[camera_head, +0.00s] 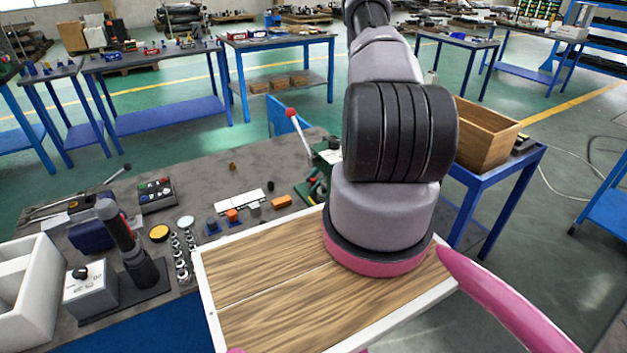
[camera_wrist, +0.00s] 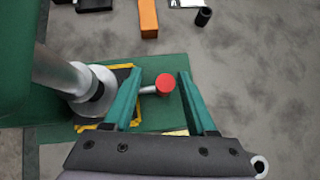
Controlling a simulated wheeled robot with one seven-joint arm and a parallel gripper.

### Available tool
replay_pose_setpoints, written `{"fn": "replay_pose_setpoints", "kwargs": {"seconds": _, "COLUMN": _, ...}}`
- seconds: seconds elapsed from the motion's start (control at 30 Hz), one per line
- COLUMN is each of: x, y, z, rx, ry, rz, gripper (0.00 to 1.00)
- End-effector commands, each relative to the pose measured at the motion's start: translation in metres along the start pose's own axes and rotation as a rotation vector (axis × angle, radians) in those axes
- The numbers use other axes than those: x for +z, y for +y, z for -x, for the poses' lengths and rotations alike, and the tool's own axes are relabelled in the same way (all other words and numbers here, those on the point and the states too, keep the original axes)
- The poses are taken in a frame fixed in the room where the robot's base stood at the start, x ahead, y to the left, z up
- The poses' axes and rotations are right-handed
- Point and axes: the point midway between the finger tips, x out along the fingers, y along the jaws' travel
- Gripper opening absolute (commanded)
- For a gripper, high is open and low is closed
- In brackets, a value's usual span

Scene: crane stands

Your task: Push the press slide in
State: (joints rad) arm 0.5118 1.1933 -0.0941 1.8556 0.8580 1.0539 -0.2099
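In the wrist view a short metal rod with a red knob (camera_wrist: 163,85) sticks out to the right from the press. It looks like the slide, but I cannot be sure. The press has a green base (camera_wrist: 160,118) and a thick silver column (camera_wrist: 62,72) at left. My gripper (camera_wrist: 160,75) is open, with its teal fingers on either side of the red knob, and gaps show on both sides. In the head view the green press (camera_head: 322,157) is mostly hidden behind my arm, and my gripper is hidden too. A red-tipped lever (camera_head: 297,125) rises beside it.
An orange block (camera_wrist: 148,18) and a dark cylinder (camera_wrist: 204,16) lie beyond the press base. The grey bench top (camera_head: 215,172) also carries small parts and a black control box (camera_head: 157,194). A wooden crate (camera_head: 486,135) stands at right. Bench surface right of the knob is clear.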

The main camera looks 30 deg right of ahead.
Motion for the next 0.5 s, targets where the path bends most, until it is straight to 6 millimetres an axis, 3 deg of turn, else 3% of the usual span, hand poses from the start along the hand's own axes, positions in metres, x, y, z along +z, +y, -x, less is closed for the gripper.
{"fn": "replay_pose_setpoints", "kwargs": {"seconds": 0.27, "x": 0.001, "y": -0.002, "z": 0.007, "rx": -0.003, "ry": 0.000, "rz": 0.003, "gripper": 0.57}}
{"fn": "replay_pose_setpoints", "kwargs": {"seconds": 0.5, "x": 0.000, "y": -0.002, "z": 0.051, "rx": -0.005, "ry": 0.001, "rz": 0.001, "gripper": 0.57}}
